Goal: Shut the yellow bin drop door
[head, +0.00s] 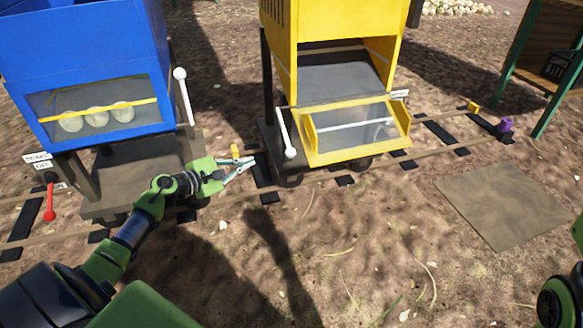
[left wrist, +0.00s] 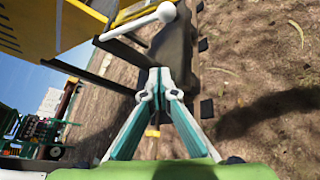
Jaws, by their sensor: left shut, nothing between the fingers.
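The yellow bin (head: 330,20) stands at upper centre in the head view. Its drop door (head: 355,157), a yellow frame with a clear pane, is tilted outward below a dark opening. A white lever (head: 284,132) with a ball at its lower end hangs on the bin's left side. The lever also shows at the top of the left wrist view (left wrist: 140,22). My left gripper (head: 250,162) is shut and empty, left of the lever and apart from it. Its fingertips show in the left wrist view (left wrist: 160,80). My right gripper is out of view.
A blue bin (head: 90,45) with its windowed door flush and its white lever (head: 184,96) ball-up stands at left. Its cart (head: 140,165) sits on rails. A red-ended lever (head: 49,200) is at far left. A flat brown mat (head: 500,205) lies at right. Ground in front is open.

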